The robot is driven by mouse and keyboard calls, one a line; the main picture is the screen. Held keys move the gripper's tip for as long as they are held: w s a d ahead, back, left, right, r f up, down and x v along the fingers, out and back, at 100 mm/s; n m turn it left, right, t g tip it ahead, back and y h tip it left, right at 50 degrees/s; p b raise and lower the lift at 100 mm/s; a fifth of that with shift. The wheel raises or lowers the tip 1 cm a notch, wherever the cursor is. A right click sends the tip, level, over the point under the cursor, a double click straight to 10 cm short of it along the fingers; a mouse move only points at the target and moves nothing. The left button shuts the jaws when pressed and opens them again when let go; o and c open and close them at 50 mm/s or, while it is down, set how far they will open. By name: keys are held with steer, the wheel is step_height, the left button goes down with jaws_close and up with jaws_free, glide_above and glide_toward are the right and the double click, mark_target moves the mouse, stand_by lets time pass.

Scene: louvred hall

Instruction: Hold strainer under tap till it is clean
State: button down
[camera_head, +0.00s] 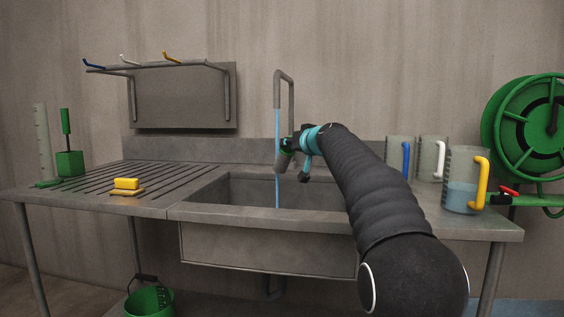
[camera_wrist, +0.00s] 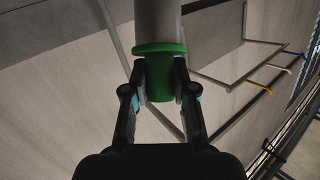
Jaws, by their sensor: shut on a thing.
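My gripper (camera_head: 292,147) is over the sink (camera_head: 215,190), beside the tap's stream. In the wrist view my gripper (camera_wrist: 160,88) is shut on the green grip (camera_wrist: 160,60) of the strainer, with a finger on each side. The strainer's grey cylindrical body (camera_wrist: 158,20) extends beyond the grip; it also shows small in the head view (camera_head: 283,161). The tap (camera_head: 291,95) is running, and a blue stream (camera_head: 277,125) falls to the strainer and shows again below it. Whether dirt is on the strainer is too small to tell.
Several measuring jugs, one with a yellow handle (camera_head: 482,182), stand right of the sink. A yellow sponge (camera_head: 126,183) lies on the ribbed drainboard (camera_head: 100,184) at left. A green hose reel (camera_head: 535,125) hangs at right. A green bucket (camera_head: 148,302) stands below.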

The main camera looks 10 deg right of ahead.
steer(key=s+d+b, duration=0.4)
steer(key=s, duration=0.1)
steer(key=shift+s+b, duration=0.2)
steer(key=shift+b, duration=0.15)
stand_by(0.3)
stand_by(1.2)
steer(key=s+d+r, duration=0.3)
steer(key=s+r, duration=0.1)
stand_by(0.6)
steer(key=shift+f, duration=0.1)
stand_by(0.3)
